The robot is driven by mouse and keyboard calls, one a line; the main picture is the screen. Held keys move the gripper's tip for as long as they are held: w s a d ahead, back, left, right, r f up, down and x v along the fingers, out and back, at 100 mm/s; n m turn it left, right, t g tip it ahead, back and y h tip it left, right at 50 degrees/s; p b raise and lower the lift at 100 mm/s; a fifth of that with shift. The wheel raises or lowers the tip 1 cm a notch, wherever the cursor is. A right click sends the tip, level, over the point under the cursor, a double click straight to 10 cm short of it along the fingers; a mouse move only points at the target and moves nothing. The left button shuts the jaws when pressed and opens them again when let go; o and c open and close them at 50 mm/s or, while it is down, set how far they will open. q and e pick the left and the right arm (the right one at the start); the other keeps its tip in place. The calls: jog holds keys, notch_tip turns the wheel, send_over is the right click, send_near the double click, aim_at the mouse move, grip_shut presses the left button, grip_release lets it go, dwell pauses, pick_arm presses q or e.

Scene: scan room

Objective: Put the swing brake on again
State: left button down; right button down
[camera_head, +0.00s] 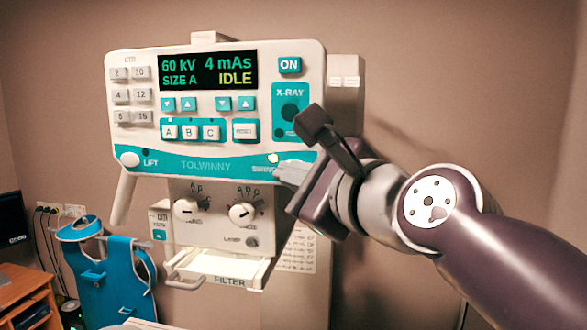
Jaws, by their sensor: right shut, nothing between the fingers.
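The X-ray head's control panel (215,65) faces me, with a teal strip along its lower edge. At the right end of that strip is a partly covered label starting "Sweep" or "Swing" (263,169), with a small bright round spot (273,158) above it. My right gripper (283,171) is shut and empty, its tips at the strip's right end beside this label. They hide whatever control is there, and I cannot tell whether they touch it. A white round LIFT button (130,159) is at the strip's left end. My left gripper is out of view.
The display (208,70) reads 60 kV, 4 mAs, SIZE A, IDLE. Below the panel are two knobs (242,213) and a FILTER tray (225,265). A slanted handle (124,198) hangs at the left. A blue apron (110,275) and a desk (25,290) stand lower left.

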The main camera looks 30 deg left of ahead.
jog(key=shift+w, duration=0.2)
dwell(0.4)
jog(key=shift+w+a, duration=0.1)
jog(key=shift+w, duration=0.2)
jog(key=shift+w+a, duration=0.1)
jog(key=shift+w, duration=0.25)
dwell(0.7)
jog(key=shift+s, duration=0.1)
jog(key=shift+s+d, duration=0.25)
jog(key=shift+s, duration=0.5)
jog(key=shift+p, duration=0.3)
jog(key=s+p, duration=0.1)
jog(key=s, duration=0.1)
jog(key=s+d+p, duration=0.1)
jog(key=s, duration=0.1)
jog(key=shift+s, duration=0.4)
